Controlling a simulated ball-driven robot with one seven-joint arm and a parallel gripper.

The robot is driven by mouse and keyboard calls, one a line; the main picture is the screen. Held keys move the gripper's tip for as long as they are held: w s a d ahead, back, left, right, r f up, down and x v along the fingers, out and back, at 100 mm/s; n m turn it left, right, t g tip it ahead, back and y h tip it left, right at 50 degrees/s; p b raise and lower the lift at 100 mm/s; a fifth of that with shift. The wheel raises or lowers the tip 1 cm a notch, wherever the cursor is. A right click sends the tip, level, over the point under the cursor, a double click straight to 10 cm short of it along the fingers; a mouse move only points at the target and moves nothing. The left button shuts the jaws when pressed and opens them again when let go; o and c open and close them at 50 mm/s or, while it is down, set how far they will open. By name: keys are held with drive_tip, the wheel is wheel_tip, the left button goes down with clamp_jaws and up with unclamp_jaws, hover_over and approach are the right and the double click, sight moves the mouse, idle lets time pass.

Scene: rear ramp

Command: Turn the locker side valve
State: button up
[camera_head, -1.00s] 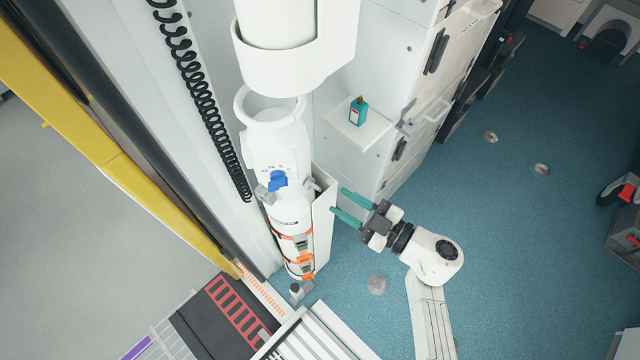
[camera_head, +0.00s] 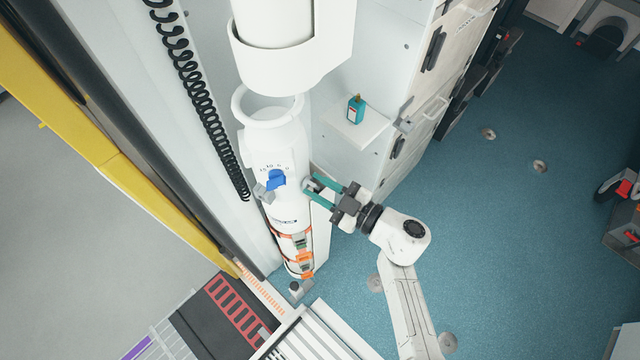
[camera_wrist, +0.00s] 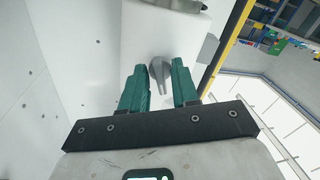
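In the wrist view a grey lever-shaped valve (camera_wrist: 160,72) sits on a white panel. In the head view this spot is at the right side of the white cylinder (camera_head: 285,209), and the valve is largely hidden by my fingers. My gripper (camera_head: 314,186) is there with its teal fingers apart. The fingers also show in the wrist view (camera_wrist: 158,72), with the valve's handle between their tips and no clear grip on it. A blue knob (camera_head: 276,180) is on the cylinder's front, left of my gripper.
A teal bottle (camera_head: 355,110) stands on a small white shelf (camera_head: 352,132) above my gripper. White lockers (camera_head: 420,110) rise behind it. A black coiled cord (camera_head: 200,95) hangs left of the cylinder. Blue floor (camera_head: 520,220) to the right is mostly clear.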

clamp_jaws()
